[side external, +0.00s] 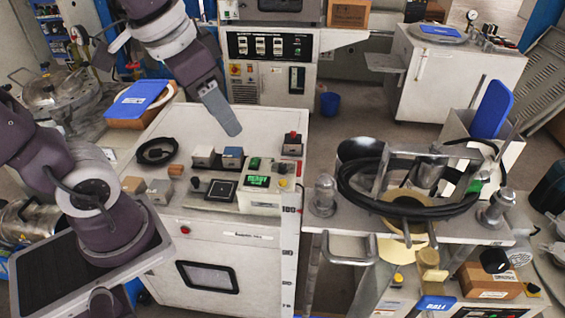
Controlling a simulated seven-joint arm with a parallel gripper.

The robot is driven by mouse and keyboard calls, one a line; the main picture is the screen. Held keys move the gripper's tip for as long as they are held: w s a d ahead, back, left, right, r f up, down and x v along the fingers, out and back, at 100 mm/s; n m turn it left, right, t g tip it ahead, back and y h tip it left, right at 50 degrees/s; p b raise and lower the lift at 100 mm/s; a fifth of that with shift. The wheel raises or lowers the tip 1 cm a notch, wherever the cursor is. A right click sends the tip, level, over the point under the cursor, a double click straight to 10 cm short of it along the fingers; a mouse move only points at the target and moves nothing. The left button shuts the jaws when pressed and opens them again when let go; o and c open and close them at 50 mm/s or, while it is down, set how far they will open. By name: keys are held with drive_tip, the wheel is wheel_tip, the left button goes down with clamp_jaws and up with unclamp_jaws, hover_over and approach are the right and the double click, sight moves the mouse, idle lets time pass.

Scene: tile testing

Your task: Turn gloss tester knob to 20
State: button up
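My gripper (228,126) hangs above the white cabinet top (190,125), high over the small instruments. It is seen side-on as one grey shape, so I cannot tell whether it is open or shut. Nothing shows hanging from it. A white box (268,200) with a lit green display (259,181) stands at the cabinet's right side, below and to the right of my gripper, well apart from it. A small round control (283,183) sits right of the display. No label or scale can be read, so I cannot tell whether this is the gloss tester, or the knob's setting.
Small blocks, a black-framed plate (220,190) and a coiled black cable (157,151) lie on the cabinet. Right, a metal cart holds a large black hose coil (360,200).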

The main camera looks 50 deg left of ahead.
drive_tip(key=w+a+f+m+g, duration=0.1)
drive_tip(key=w+a+f, duration=0.1)
drive_tip(key=w, duration=0.3)
drive_tip(key=w+a+f+g, duration=0.1)
drive_tip(key=w+a+f, duration=0.15)
drive_tip(key=w, duration=0.35)
drive_tip(key=m+g, duration=0.2)
hover_over(283, 164)
drive_tip(key=f, duration=1.5)
drive_tip(key=shift+s+d+f, duration=0.15)
drive_tip(key=shift+s+f, duration=0.05)
drive_tip(key=shift+f, duration=0.15)
drive_tip(key=shift+m, duration=0.3)
wheel_tip(283, 164, down, 8)
drive_tip(key=shift+w+f, duration=0.1)
clamp_jaws()
